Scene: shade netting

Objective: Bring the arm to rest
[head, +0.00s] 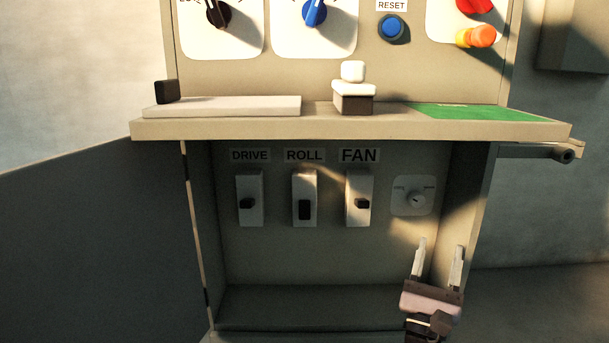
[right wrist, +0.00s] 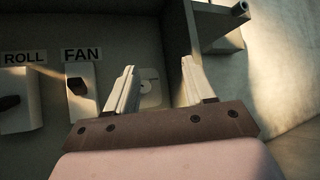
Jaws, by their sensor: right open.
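My right gripper (head: 440,250) is at the lower right of the head view, in front of the open cabinet's right side. Its two pale fingers point up and stand apart with nothing between them. In the right wrist view the gripper (right wrist: 158,82) is open and empty, with the small round dial (right wrist: 150,88) partly hidden behind its left finger. In the head view the dial (head: 414,197) sits above and to the left of the fingertips, with a visible gap in the picture. My left gripper is not in either view.
Inside the cabinet are switches labelled DRIVE (head: 250,199), ROLL (head: 304,200) and FAN (head: 358,200). A shelf (head: 350,129) juts out above them, carrying a white stacked piece (head: 352,88) and a green mat (head: 477,112). A bar end (head: 566,155) sticks out at right.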

